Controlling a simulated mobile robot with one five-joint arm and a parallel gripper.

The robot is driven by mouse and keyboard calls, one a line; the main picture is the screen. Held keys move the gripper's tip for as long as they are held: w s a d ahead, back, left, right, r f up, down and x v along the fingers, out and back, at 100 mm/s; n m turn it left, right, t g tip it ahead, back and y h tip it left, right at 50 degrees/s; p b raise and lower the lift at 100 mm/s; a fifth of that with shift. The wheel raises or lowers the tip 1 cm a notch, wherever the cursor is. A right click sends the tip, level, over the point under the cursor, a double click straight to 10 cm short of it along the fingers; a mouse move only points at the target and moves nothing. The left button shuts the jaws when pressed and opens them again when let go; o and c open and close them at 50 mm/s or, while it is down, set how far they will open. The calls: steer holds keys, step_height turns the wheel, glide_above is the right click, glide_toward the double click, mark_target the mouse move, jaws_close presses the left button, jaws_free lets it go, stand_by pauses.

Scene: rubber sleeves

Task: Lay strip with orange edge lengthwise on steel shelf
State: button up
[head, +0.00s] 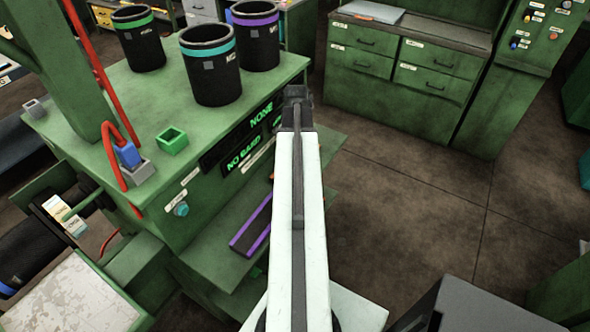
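My white arm reaches away from me, with my gripper (296,93) at its far end, beside the right edge of the green machine top. The fingers are small and dark, and I cannot tell if they are open or hold anything. No strip with an orange edge is clearly visible; a tiny orange spot shows at the left side of my arm, mostly hidden. A dark strip with purple edges (252,228) lies on a green lower shelf (213,258) of the machine. Another green ledge (333,150) shows to the right of my arm. I cannot tell which is the steel shelf.
Black sleeves with green (138,45), teal (211,70) and purple (257,42) bands stand on the machine top. A small green open box (171,141) sits near its front. Drawer cabinets (400,65) stand behind. The floor (430,210) at right is clear.

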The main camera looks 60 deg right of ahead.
steer(key=shift+f, duration=0.75)
steer(key=shift+r, duration=0.2)
steer(key=c, duration=1.6)
step_height(320, 180, up, 12)
steer(key=p, duration=1.2)
steer(key=shift+s+f, duration=0.1)
steer(key=shift+s, duration=0.05)
steer(key=shift+c, duration=0.2)
